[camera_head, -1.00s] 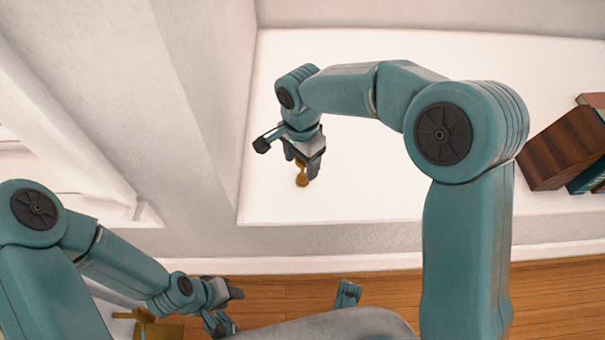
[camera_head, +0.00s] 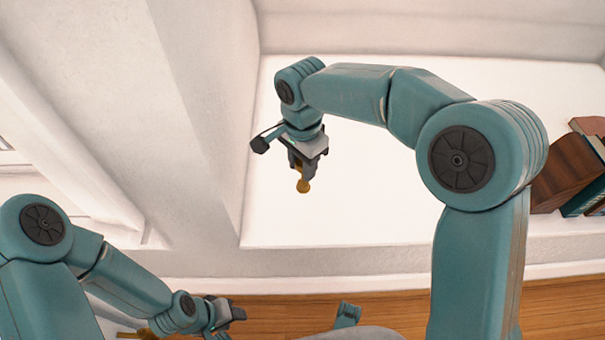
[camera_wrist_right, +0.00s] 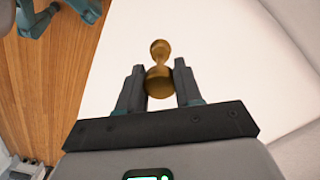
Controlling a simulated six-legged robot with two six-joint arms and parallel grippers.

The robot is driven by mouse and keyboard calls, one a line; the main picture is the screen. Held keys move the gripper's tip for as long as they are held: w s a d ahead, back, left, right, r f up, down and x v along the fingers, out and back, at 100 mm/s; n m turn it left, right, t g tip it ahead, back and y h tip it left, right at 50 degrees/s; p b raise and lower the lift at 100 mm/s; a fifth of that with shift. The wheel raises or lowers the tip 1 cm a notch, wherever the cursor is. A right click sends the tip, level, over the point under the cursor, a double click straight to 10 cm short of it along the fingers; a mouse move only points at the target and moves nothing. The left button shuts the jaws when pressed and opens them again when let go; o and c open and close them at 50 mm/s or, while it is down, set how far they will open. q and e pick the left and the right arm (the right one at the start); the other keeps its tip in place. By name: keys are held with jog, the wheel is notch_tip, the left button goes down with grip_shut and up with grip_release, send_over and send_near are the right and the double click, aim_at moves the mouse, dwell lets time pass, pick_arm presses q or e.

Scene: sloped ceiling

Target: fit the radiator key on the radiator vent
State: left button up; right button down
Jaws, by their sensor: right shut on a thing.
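My right gripper (camera_head: 302,172) is over the white ledge and shut on a brass piece (camera_head: 303,186) with two rounded ends and a narrow waist. In the right wrist view the same piece (camera_wrist_right: 159,82) sits between the fingers (camera_wrist_right: 160,88), its far end sticking out beyond them. I cannot tell whether it is the radiator key. My left gripper (camera_head: 230,320) is low at the lower left, its fingers apart and empty. A brass-coloured thing (camera_head: 150,333) shows beside the left arm, mostly cut off by the frame edge. I cannot make out the radiator vent.
The broad white ledge (camera_head: 390,215) is bare around the right gripper. Books and a brown wooden block (camera_head: 562,172) stand at its right end. A pale wall (camera_head: 175,110) rises on the left. Wooden floor (camera_head: 400,318) lies in front.

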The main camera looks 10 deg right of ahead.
notch_tip(320, 180, up, 12)
jog(key=p, duration=0.3)
jog(key=shift+p, duration=0.35)
jog(key=shift+f, duration=0.1)
